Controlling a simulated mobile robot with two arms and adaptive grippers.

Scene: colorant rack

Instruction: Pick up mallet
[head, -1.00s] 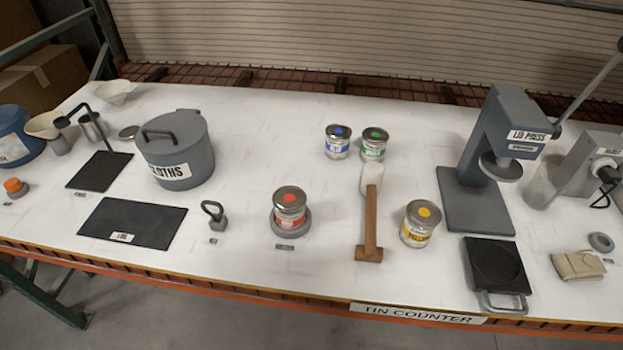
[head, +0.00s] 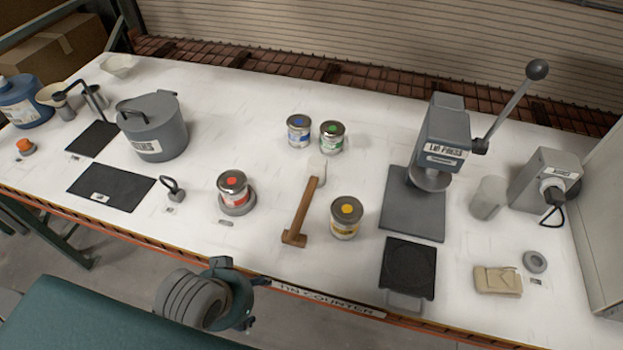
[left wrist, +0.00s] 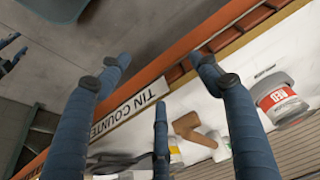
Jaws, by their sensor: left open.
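The mallet (head: 304,203) lies on the white counter with a brown wooden handle. A brown crosspiece is at its near end and a pale block is at its far end. It also shows in the left wrist view (left wrist: 187,124), partly beyond the fingers. My left gripper (head: 251,282) is low at the counter's front edge, to the left of and nearer than the mallet, not touching it. In the left wrist view its blue fingers (left wrist: 161,68) are spread and empty. Small dark blue pieces at that view's left edge may belong to my right gripper; its state is unclear.
A yellow-labelled tin (head: 346,216) stands close right of the mallet. A red-labelled tin (head: 233,187) sits left of it; blue (head: 299,131) and green (head: 332,137) tins stand behind. The lid press (head: 440,150) is to the right. Counter between red tin and mallet is clear.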

